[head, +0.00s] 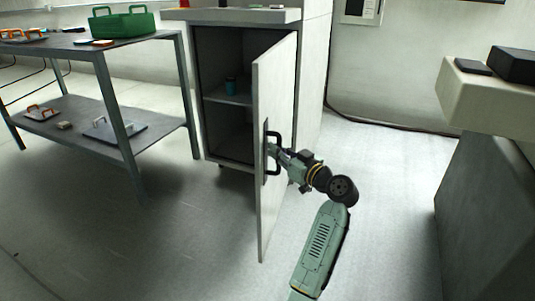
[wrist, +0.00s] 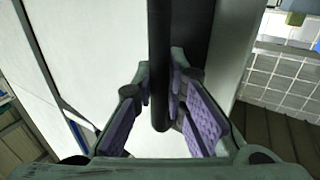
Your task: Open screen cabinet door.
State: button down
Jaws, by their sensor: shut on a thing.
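The screen cabinet (head: 312,75) stands at the centre back of the head view. Its light grey door (head: 279,75) is swung well open toward me, hinged on the right side. My gripper (head: 274,154) is at the dark bar handle (head: 267,140) on the door. In the wrist view my gripper (wrist: 164,100) has its purple-padded fingers on both sides of the black handle bar (wrist: 159,60), shut on it. The fingertips are partly hidden behind the bar.
A two-level metal table (head: 125,58) with a green toolbox (head: 122,24) and several trays stands left of the cabinet. A pale counter (head: 485,98) with black boxes stands at the right. The floor in front of the door and to its left is clear.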

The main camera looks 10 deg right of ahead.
jog(key=s+d+f+n+g+y+b, duration=0.1)
jog(key=s+d+n+y+b, duration=0.1)
jog(key=d, duration=0.6)
jog(key=shift+s+d+f+g+y, duration=0.2)
jog(key=shift+s+d+g+y, duration=0.15)
jog(key=shift+s, duration=0.2)
jog(key=c, duration=1.8)
grip_release()
jog(key=shift+c, duration=0.2)
jog(key=shift+o, duration=1.2)
jog(key=shift+r, duration=0.25)
jog(key=v, duration=1.2)
